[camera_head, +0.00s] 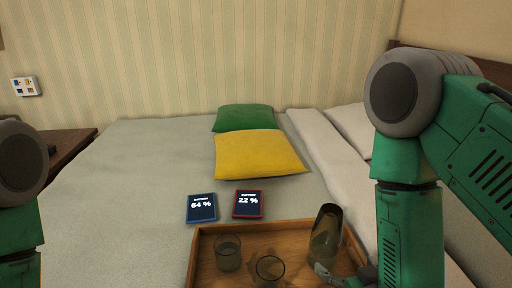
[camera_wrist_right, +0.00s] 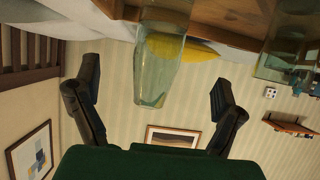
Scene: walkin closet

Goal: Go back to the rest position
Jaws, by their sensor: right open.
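My right gripper (camera_head: 328,276) is low at the front right of the wooden tray (camera_head: 196,262), beside the base of a dark glass carafe (camera_head: 327,228). In the right wrist view its two fingers (camera_wrist_right: 155,95) are spread apart, with the clear carafe (camera_wrist_right: 160,65) showing ahead between them. The fingers do not appear to press on the glass. My right arm fills the right side of the head view. Only part of my left arm shows at the left edge; its gripper is out of the picture.
Two drinking glasses (camera_head: 228,253) (camera_head: 270,270) stand on the tray, on the bed (camera_head: 110,200). Behind lie a blue tablet (camera_head: 202,208), a red-edged tablet (camera_head: 248,204), a yellow cushion (camera_head: 258,153) and a green cushion (camera_head: 244,118). A nightstand (camera_head: 75,143) stands left.

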